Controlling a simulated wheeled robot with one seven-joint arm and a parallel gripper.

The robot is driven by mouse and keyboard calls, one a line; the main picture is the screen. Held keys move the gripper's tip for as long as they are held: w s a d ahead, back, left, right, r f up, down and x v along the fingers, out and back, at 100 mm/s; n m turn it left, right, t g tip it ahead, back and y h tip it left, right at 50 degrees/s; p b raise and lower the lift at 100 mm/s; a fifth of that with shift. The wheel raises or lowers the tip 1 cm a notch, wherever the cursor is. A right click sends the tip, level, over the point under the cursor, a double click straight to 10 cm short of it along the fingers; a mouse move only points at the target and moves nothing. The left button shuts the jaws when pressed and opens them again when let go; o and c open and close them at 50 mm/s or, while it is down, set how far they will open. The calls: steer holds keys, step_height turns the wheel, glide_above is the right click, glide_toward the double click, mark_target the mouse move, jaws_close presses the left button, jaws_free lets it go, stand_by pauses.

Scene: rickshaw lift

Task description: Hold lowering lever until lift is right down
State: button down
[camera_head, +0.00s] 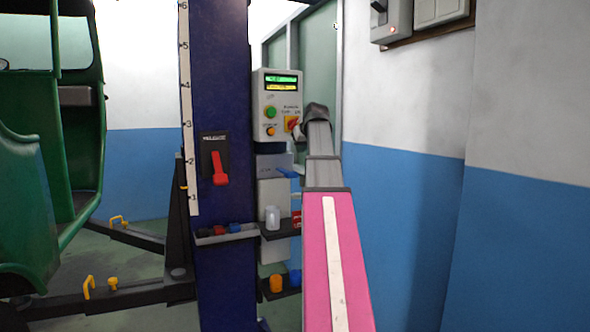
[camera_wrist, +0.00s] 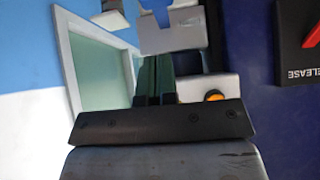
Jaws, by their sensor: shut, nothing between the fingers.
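The red lowering lever (camera_head: 219,168) hangs down on a black plate on the blue lift column (camera_head: 222,60). In the wrist view, part of the red lever (camera_wrist: 313,38) and its RELEASE plate (camera_wrist: 295,55) show at the right edge. My gripper (camera_head: 297,131) is to the right of the lever, apart from it, by the control box (camera_head: 268,90); whether it touches the box is unclear. In the wrist view my gripper (camera_wrist: 155,80) has its fingers together, with nothing held. The green rickshaw (camera_head: 30,205) stands at the left by the lift arms (camera_head: 130,298), which look low over the floor.
A height scale (camera_head: 186,100) runs down the column. Small shelves (camera_head: 228,236) with bottles and tools stick out low beside the column. The blue and white wall (camera_head: 405,200) is close on the right, with a switch box (camera_head: 391,22) high on it.

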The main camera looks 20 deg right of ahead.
steer(key=shift+s+d+r, duration=0.1)
steer(key=shift+d+r, duration=0.05)
steer(key=shift+r, duration=0.3)
steer(key=shift+s+d+r, duration=0.1)
steer(key=shift+r, duration=0.35)
steer(key=shift+w, duration=0.1)
glide_above(293, 172)
steer(key=s, duration=0.3)
step_height(293, 172, down, 6)
steer(key=f, duration=0.4)
steer(key=shift+w+a, duration=0.1)
steer(key=shift+w, duration=0.1)
steer(key=shift+f, duration=0.55)
